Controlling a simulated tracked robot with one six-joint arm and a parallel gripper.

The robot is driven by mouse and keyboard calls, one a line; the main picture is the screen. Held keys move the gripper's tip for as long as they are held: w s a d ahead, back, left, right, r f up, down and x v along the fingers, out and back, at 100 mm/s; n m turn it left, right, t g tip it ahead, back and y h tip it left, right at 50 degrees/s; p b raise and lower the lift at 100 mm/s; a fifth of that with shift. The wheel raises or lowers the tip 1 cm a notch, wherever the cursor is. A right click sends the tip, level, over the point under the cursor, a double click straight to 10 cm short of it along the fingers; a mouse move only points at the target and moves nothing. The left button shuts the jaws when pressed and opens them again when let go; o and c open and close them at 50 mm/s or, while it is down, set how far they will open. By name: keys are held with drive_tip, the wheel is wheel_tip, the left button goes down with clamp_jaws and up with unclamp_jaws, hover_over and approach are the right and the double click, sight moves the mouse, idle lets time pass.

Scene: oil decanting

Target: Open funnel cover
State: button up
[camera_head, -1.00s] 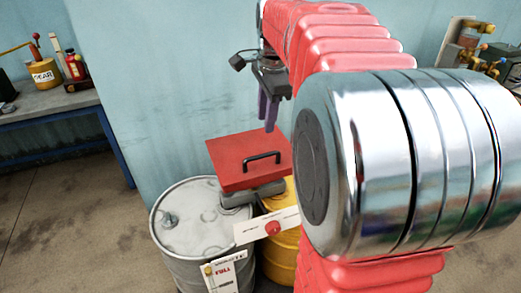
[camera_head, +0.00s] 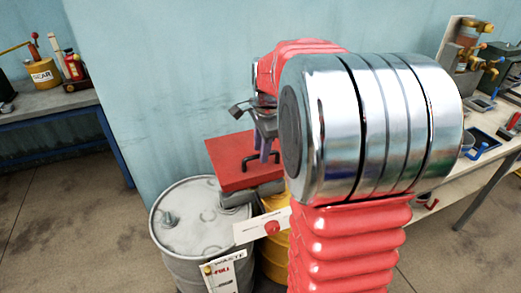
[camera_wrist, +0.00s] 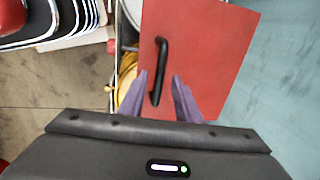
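The funnel cover (camera_head: 228,172) is a flat red square lid with a black bar handle (camera_head: 262,160). It lies closed on a grey base on top of the yellow drum (camera_head: 276,254). In the wrist view the red cover (camera_wrist: 205,60) fills the upper middle, and its black handle (camera_wrist: 161,65) runs lengthwise. My gripper (camera_wrist: 164,84) is open, its two purple fingers apart on either side of the handle's near end. My gripper (camera_head: 264,157) is at the handle in the head view. Whether the fingers touch the handle cannot be told.
A grey-white waste drum (camera_head: 195,215) stands left of the yellow drum. A white card with a red knob (camera_head: 270,226) is in front. A blue wall (camera_head: 170,80) stands close behind. Workbenches stand at left (camera_head: 48,100) and right (camera_head: 465,185).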

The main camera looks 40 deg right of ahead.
drive_tip(key=shift+f, duration=0.25)
drive_tip(key=shift+c, duration=0.6)
clamp_jaws()
drive_tip(key=shift+r, duration=0.1)
